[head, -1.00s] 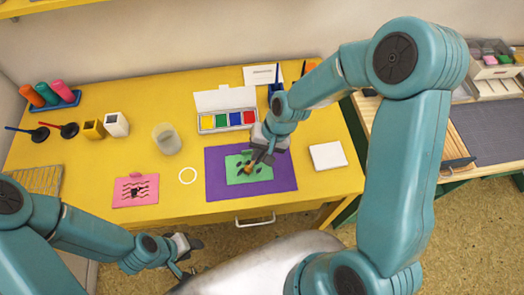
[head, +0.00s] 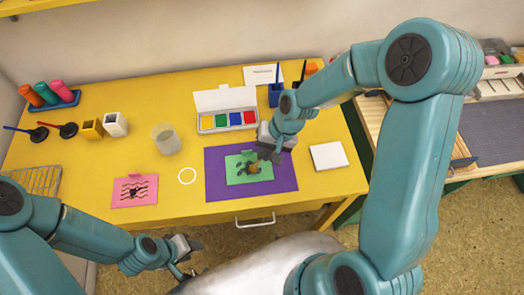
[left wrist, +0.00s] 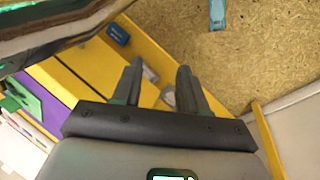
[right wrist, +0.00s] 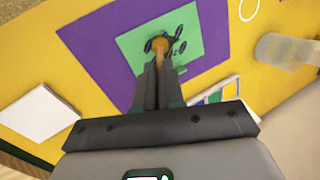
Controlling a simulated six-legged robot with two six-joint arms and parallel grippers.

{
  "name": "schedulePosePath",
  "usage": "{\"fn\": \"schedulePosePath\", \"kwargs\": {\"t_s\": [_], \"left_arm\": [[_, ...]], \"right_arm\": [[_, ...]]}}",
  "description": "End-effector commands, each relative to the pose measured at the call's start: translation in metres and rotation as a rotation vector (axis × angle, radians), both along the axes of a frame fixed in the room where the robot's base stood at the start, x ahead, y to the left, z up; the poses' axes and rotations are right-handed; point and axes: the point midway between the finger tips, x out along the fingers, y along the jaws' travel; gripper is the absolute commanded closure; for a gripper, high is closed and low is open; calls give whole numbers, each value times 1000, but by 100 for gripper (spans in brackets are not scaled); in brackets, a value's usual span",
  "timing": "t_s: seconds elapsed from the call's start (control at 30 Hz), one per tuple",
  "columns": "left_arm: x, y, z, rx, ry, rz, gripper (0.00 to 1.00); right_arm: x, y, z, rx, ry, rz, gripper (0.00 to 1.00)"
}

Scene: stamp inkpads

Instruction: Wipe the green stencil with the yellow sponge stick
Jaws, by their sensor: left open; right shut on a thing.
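The green stencil (head: 236,172) lies on the purple mat (head: 213,185) on the yellow table. It also shows in the right wrist view (right wrist: 190,22), with dark cut-out shapes. My right gripper (right wrist: 158,72) is shut on the sponge stick. The orange-yellow sponge head (right wrist: 160,45) sticks out past the fingertips over the middle of the stencil; whether it touches is hard to tell. In the head view the right gripper (head: 267,152) covers the stencil's upper right edge. My left gripper (head: 190,262) is open and empty in front of the table; its fingers (left wrist: 157,88) stand apart.
An inkpad box (head: 228,121) with several colours stands behind the mat. A cup (head: 165,140) and a white ring (head: 187,176) are left of it, and a pink stencil (head: 133,192) lies further left. A white pad (head: 328,156) lies to the right.

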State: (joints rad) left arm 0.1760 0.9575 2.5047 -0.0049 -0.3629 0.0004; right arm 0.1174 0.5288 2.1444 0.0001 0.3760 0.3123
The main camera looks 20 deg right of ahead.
Motion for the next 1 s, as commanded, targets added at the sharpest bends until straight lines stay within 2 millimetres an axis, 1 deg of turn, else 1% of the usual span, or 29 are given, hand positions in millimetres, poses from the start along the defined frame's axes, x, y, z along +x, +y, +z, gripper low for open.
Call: {"fn": "schedulePosePath", "kwargs": {"t_s": [0.2,0.47,0.57,0.8,1.0], "left_arm": [[0,0,5,0,0,0,57],[0,0,4,0,0,0,57],[0,0,4,0,0,0,57],[0,0,5,0,0,0,57],[0,0,5,0,0,0,57]], "right_arm": [[0,0,8,0,1,0,100],[0,0,8,0,1,0,100],[4,-1,7,0,1,0,100],[23,-6,7,0,0,0,100],[27,-7,7,0,2,1,100]]}}
